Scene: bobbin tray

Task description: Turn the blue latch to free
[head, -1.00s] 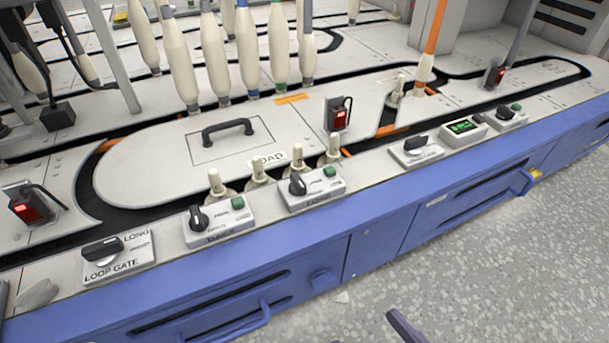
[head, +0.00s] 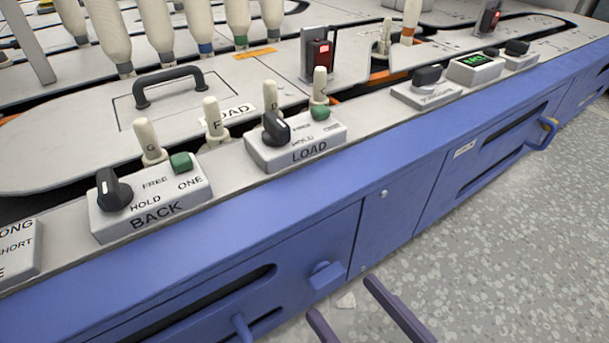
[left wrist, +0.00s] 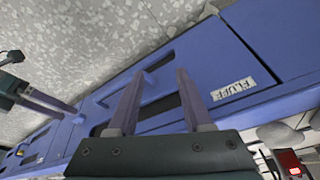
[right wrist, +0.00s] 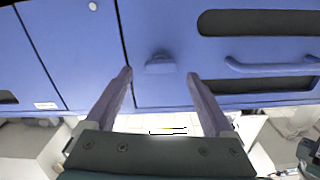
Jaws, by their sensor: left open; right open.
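The blue latch (head: 326,278) is a small knob on the blue front panel, near the seam right of a slotted drawer. My right gripper (head: 341,296) is open at the bottom of the head view, its purple-grey fingers near the latch. In the right wrist view the latch (right wrist: 160,64) shows between and just beyond the open fingertips (right wrist: 159,73), with nothing held; contact cannot be told. My left gripper (left wrist: 160,75) is open and empty in front of a blue panel with a handle and a FLUFF label (left wrist: 233,89); it is outside the head view.
A drawer handle (head: 243,328) sticks out left of the latch. Above, the deck edge carries the BACK box (head: 150,208) and LOAD box (head: 310,152) with knobs and green buttons. Speckled floor (head: 500,240) at the right is open, with a small pale scrap below the latch.

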